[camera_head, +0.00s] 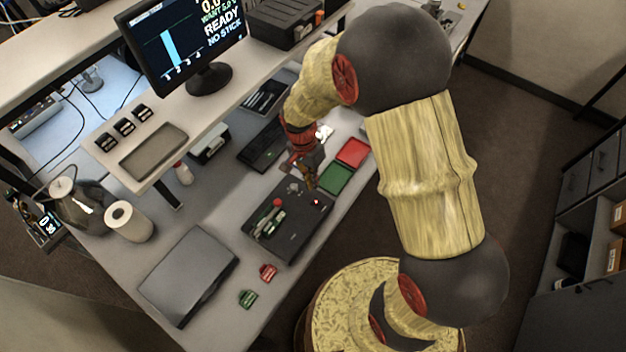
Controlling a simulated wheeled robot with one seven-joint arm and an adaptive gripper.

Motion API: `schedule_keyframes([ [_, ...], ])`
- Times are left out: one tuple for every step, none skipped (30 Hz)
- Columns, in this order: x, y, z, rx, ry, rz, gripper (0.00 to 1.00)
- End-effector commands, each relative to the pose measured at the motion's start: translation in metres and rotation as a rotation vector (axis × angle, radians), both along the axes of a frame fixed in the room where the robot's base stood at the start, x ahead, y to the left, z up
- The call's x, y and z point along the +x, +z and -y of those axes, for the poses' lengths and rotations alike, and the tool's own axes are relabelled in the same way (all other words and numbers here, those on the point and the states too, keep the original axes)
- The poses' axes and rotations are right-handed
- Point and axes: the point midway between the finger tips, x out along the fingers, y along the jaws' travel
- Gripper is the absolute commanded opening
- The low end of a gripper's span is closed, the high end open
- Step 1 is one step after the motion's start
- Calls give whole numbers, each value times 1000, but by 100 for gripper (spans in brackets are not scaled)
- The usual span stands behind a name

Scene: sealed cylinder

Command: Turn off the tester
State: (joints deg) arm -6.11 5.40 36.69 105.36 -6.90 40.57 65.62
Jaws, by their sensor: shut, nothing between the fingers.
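A flat black box (287,232) lies on the lower bench, with a red round knob (277,203) and small light and green parts on its top; it may be the tester, but I cannot read any label. My gripper (309,183) is shut and empty, pointing down at the box's far right corner. I cannot tell whether its tips touch the box. A monitor (188,45) on the upper shelf shows "READY" and "NO STICK" beside a bar graph.
A green tray (337,178) and a red tray (353,152) lie right of my gripper. A grey case (187,277), red tag (268,273) and green tag (248,299) lie nearer. A paper roll (128,222) and kettle (80,203) stand left. A shelf (215,105) overhangs the bench.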

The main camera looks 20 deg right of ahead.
Motion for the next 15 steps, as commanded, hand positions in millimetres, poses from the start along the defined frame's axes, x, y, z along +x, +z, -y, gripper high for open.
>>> schedule_keyframes([
  [-3,-11,1,-1,0,-6,0],
  [-4,-16,2,-1,0,-6,0],
  [-5,-24,3,-1,0,-6,0],
  [-5,-30,3,-1,0,-4,0],
  [-6,-36,4,0,0,-5,0],
  [-7,-44,4,0,-1,-5,0],
  [-8,-50,5,-1,-1,-6,0],
  [-8,-55,5,0,-2,-3,0],
  [-9,-63,6,0,-2,-5,0],
  [-10,-68,7,0,-1,-5,0],
  [-11,-73,7,0,-1,-5,0],
  [-11,-78,8,-1,-1,-4,0],
  [-12,-83,8,0,-1,-3,0],
  [-12,-86,8,0,-1,-3,0],
  [-12,-91,9,0,-1,-3,0],
])
